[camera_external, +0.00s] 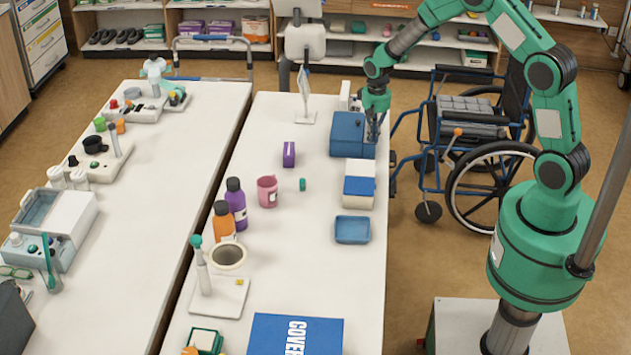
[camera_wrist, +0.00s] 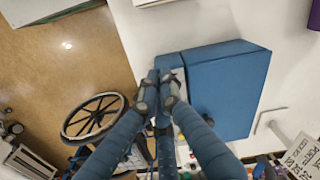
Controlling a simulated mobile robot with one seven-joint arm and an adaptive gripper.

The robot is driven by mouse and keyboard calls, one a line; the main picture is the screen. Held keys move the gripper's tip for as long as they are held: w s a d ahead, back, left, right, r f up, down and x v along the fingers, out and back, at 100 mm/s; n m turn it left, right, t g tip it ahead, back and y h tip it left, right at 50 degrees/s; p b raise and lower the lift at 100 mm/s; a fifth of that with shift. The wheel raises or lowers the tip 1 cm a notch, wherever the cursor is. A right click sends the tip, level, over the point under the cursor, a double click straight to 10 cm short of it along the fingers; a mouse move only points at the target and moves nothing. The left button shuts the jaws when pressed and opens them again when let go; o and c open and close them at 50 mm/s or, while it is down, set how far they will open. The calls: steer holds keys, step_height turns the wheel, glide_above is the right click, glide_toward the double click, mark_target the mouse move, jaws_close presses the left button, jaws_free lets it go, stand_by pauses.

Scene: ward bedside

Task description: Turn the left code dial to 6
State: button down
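A blue box (camera_external: 346,133) stands near the right edge of the right-hand white table, towards its far end. It also shows in the wrist view (camera_wrist: 228,88). My gripper (camera_external: 374,134) points down at the box's right side. In the wrist view my fingertips (camera_wrist: 161,82) are close together beside the box's left end, over a narrow pale face. I cannot tell whether they touch it or hold anything. The code dials and their numbers cannot be made out in either view; my fingers cover part of that end.
A blue-and-white box (camera_external: 359,190) and a blue tray (camera_external: 352,230) stand nearer on the same table. A purple box (camera_external: 289,154), a pink mug (camera_external: 267,191) and bottles (camera_external: 236,203) are to the left. A wheelchair (camera_external: 478,140) stands beyond the table's right edge.

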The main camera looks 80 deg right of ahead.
steer(key=shift+s+a, duration=0.1)
steer(key=shift+a, duration=0.05)
steer(key=shift+r+p, duration=1.65)
steer(key=shift+r, duration=1.25)
steer(key=shift+a+r, duration=0.1)
steer(key=shift+r, duration=0.05)
steer(key=s+a+r+n+t+h+b, duration=0.15)
steer(key=a+r+n, duration=0.35)
steer(key=a+r, duration=1.75)
steer(key=s+a+r+n+t+b, duration=0.1)
steer(key=s+a+r+n, duration=0.1)
steer(key=s+a+r, duration=0.3)
steer(key=s+a+r+n+t, duration=0.1)
steer(key=s+a+r, duration=0.2)
steer(key=a, duration=0.4)
steer(key=s+a+r+n+t+y+b, duration=0.1)
steer(key=s+a+n, duration=0.3)
steer(key=s+a, duration=0.5)
steer(key=s+t, duration=0.1)
steer(key=s, duration=0.3)
steer(key=shift+s+a+r, duration=0.3)
steer(key=shift+s+r, duration=0.05)
